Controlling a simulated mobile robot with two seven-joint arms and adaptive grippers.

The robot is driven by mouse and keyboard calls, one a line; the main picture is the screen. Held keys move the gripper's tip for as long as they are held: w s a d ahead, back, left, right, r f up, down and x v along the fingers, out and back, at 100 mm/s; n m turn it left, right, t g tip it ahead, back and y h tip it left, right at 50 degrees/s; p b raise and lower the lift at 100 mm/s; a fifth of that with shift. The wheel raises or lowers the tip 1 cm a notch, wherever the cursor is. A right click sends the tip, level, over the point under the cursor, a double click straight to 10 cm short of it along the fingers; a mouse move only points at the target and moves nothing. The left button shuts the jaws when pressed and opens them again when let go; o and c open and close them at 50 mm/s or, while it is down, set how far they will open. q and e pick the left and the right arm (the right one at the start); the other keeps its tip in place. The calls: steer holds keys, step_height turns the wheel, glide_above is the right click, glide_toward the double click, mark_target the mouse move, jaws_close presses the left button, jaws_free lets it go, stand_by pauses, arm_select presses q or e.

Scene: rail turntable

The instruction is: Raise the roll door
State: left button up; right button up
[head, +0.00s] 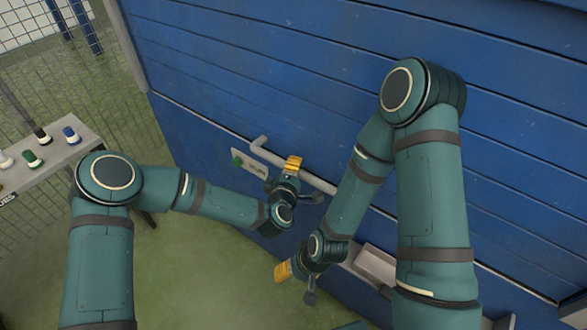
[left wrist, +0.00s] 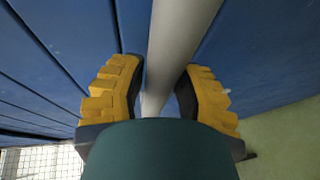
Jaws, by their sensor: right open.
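The blue slatted roll door (head: 215,60) fills the back of the head view and looks down. A grey handle bar (head: 322,185) runs across its lower part; my right arm hides some of it. My left gripper (head: 300,178) is at the bar near its left end. In the left wrist view the bar (left wrist: 180,45) passes between the two yellow-padded fingers, with a gap visible on the right side, so the gripper looks open around it. My right gripper (head: 296,281) is open and empty, below and apart from the bar.
A pale plate (head: 249,164) with a green part sits on the door by the bar's left end. A grey box-like fitting (head: 376,264) is low on the right. A grey bench (head: 50,165) with several small coloured items stands left, by a mesh fence (head: 118,95). Green floor is clear below.

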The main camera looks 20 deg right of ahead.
arm_select(q)
jaws_close()
step_height(320, 180, up, 13)
steer(key=p, duration=0.5)
steer(key=shift+w+f+p, duration=0.1)
steer(key=shift+w+p, duration=0.05)
steer(key=shift+p, duration=0.15)
steer(key=p, duration=0.7)
glide_toward(299, 58)
steer(key=x, duration=0.4)
step_height(299, 58, up, 14)
steer(key=p, duration=0.5)
steer(key=shift+f, duration=0.15)
steer(key=o, duration=0.6)
jaws_free()
steer(key=shift+f, duration=0.15)
steer(key=shift+o, duration=0.2)
